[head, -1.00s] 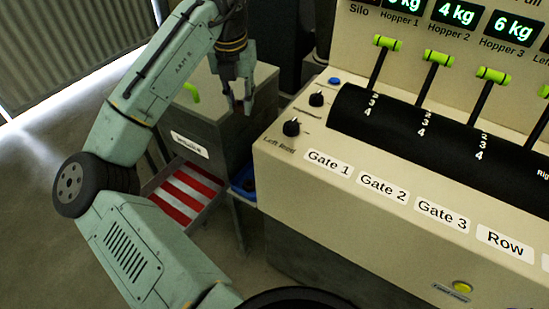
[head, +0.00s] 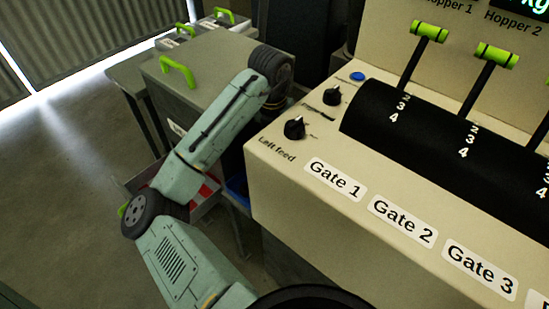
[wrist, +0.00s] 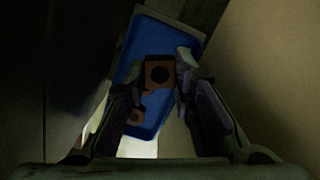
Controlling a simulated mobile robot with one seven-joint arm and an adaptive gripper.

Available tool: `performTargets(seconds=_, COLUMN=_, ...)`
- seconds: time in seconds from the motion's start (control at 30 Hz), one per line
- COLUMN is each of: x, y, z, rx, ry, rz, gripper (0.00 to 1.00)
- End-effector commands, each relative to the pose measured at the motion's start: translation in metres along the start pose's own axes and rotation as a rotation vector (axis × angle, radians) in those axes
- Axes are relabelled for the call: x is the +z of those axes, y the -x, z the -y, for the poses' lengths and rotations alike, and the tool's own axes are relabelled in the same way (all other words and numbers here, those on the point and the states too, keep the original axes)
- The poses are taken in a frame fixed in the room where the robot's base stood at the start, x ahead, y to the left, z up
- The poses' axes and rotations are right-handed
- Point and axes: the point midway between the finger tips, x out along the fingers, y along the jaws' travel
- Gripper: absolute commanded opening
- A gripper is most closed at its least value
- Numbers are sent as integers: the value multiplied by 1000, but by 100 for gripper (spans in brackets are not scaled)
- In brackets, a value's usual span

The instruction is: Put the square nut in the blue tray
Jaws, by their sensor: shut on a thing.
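The blue tray (wrist: 173,40) fills the middle of the wrist view, below my gripper. In the head view a small part of the blue tray (head: 238,187) shows between the arm and the beige console. My gripper (wrist: 161,72) is shut on the square nut (wrist: 158,75), a brownish block with a dark round hole, held over the tray in the wrist view. Another brownish piece with a hole (wrist: 134,116) shows lower down, against the tray's blue; its exact shape is hard to tell. In the head view my gripper is hidden behind my arm and the console.
The beige console (head: 300,190) with knobs and levers stands right of the tray. A grey box with a green handle (head: 178,70) stands behind to the left. A drawer with red and white stripes (head: 206,190) lies left of the tray, partly hidden by my arm.

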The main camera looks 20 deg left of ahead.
Motion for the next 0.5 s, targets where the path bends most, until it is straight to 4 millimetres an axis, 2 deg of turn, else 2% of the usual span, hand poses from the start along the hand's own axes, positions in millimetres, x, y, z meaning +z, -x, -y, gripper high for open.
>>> performTargets(seconds=0.13, x=-4, y=-28, z=0, rx=0, ry=1, rz=-1, gripper=0)
performTargets(seconds=0.37, x=-5, y=-46, z=0, rx=0, ry=1, rz=1, gripper=0)
performTargets(seconds=0.5, x=-8, y=-64, z=0, rx=-1, ry=3, rz=-1, gripper=0)
